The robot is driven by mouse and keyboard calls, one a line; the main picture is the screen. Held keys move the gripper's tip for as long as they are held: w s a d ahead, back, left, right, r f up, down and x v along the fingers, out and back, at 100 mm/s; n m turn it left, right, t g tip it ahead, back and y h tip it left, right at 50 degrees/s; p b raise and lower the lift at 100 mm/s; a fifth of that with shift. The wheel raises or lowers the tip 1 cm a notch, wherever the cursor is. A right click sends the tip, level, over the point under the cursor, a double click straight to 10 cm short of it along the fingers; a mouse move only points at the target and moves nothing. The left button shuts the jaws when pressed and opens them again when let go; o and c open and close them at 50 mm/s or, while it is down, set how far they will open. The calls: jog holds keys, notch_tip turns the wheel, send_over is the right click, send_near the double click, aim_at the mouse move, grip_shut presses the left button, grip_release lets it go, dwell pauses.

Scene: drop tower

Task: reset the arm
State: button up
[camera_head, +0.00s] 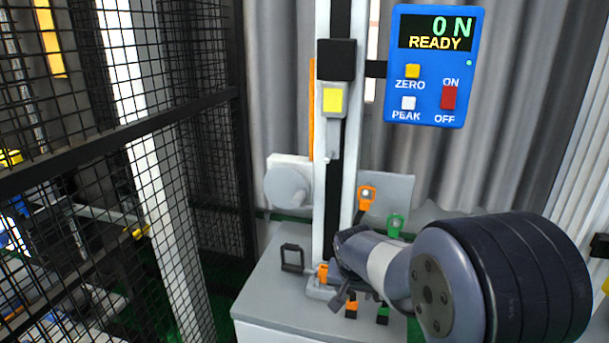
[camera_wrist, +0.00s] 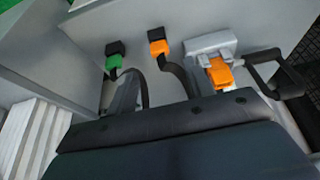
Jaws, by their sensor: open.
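My arm reaches in from the lower right in the head view, in front of the drop tower (camera_head: 324,190). My gripper (camera_head: 342,297) is low over the grey base, near the tower's foot, and looks open and empty. Its fingers are partly hidden by my own wrist. In the wrist view, my own dark wrist part fills the bottom. Beyond it are a green connector (camera_wrist: 114,61), an orange connector (camera_wrist: 159,47) and an orange latch (camera_wrist: 220,73) on a grey block. I cannot tell whether my gripper touches any of them.
A black handle (camera_head: 291,258) stands on the grey base (camera_head: 262,291), left of the tower. A blue display box (camera_head: 436,115) reads "0 N READY". Orange (camera_head: 366,194) and green (camera_head: 395,224) pieces rise behind my arm. A black mesh fence (camera_head: 110,130) stands at left.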

aim_at(353, 301)
jog(key=x, duration=0.7)
jog(key=shift+f+b, duration=0.1)
jog(key=shift+b, duration=0.2)
jog(key=shift+w+p, duration=0.15)
jog(key=shift+p, duration=0.15)
